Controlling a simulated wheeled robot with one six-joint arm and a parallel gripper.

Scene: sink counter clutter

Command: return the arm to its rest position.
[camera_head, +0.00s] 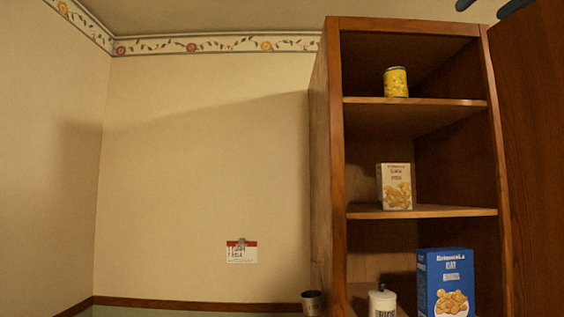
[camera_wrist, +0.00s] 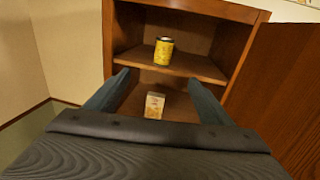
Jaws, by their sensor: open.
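My gripper (camera_wrist: 157,92) shows in the wrist view with its two fingers spread wide apart and nothing between them. It faces the open wooden cabinet (camera_wrist: 106,45). Beyond the fingers, a yellow can (camera_wrist: 163,51) stands on a shelf and a small cream box (camera_wrist: 154,105) stands on the shelf below. The gripper is apart from both. In the head view, only dark tips at the upper right edge may belong to my arm; the fingers cannot be made out there.
The cabinet (camera_head: 335,150) also holds the yellow can (camera_head: 396,82), the cream box (camera_head: 394,187), a blue box (camera_head: 446,283) and a white canister (camera_head: 382,303). Its door (camera_head: 535,150) stands open at right. The left wall is clear.

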